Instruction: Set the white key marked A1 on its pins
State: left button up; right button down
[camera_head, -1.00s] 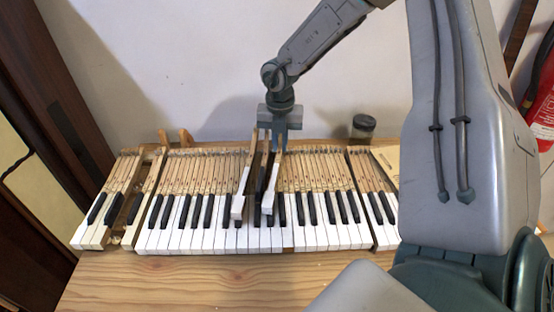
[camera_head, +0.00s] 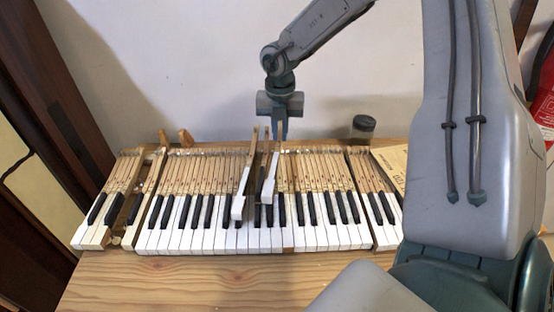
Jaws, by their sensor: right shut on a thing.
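My right gripper (camera_head: 279,133) hangs above the back of the keyboard, shut on a long wooden key (camera_head: 268,186) with a white front. No key marking is readable, so I cannot tell which one is A1. The pins under the held key are hidden. My left gripper is not in view.
The keyboard (camera_head: 190,240) lies on a wooden table (camera_head: 190,285). A gap (camera_head: 128,212) shows among the keys at the left. Wooden pieces (camera_head: 185,137) stand behind it. A jar (camera_head: 363,127) and a flat tan board or booklet (camera_head: 392,163) are at the back right. The front table strip is clear.

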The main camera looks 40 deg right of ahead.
jog(key=shift+r+p, duration=0.6)
jog(key=shift+r, duration=1.85)
